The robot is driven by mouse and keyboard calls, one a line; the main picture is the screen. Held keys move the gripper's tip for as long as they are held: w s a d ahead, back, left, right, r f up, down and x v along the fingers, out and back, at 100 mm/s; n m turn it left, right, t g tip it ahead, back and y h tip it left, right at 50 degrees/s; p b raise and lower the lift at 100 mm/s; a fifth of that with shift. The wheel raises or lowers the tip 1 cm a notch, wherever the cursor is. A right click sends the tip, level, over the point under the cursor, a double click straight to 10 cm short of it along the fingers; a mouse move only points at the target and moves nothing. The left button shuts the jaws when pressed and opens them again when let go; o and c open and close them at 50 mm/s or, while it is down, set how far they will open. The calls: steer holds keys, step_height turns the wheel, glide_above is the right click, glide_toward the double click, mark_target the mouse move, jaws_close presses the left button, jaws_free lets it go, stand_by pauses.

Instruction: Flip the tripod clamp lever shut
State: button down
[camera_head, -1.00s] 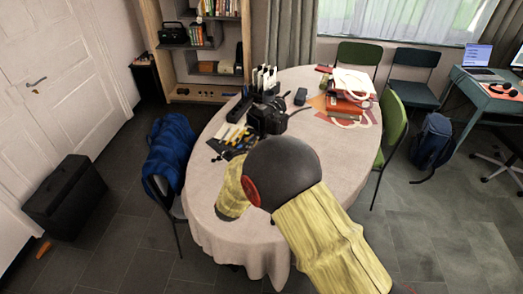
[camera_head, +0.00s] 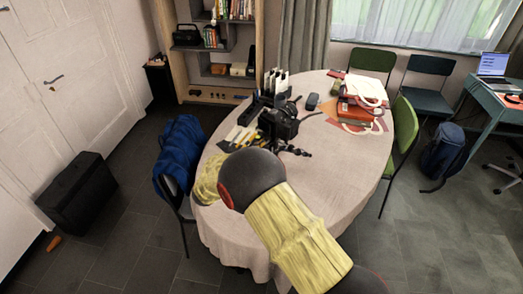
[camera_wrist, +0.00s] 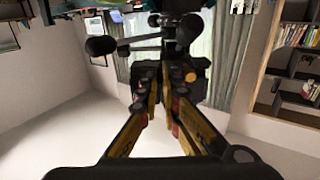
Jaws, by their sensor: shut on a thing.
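The black tripod head with its camera (camera_head: 280,122) stands on the cloth-covered table, just beyond my arm. Black rods with knobs (camera_head: 296,151) stick out on its right side. In the wrist view, the tripod head (camera_wrist: 180,45) fills the upper middle, with a knobbed rod (camera_wrist: 125,46) reaching left. My gripper (camera_wrist: 165,78) has its yellow fingers converged at the tripod, shut on a dark part between the tips. I cannot tell whether this part is the clamp lever. The fingertips are hidden behind my arm in the head view.
The table (camera_head: 335,185) is clear at its front right. Red books with a white-handled item (camera_head: 362,103) lie at the back right.

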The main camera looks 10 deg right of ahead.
steer(key=shift+r, duration=0.1)
steer(key=c, duration=2.3)
jaws_free()
steer(key=shift+w, duration=0.1)
steer(key=v, duration=1.2)
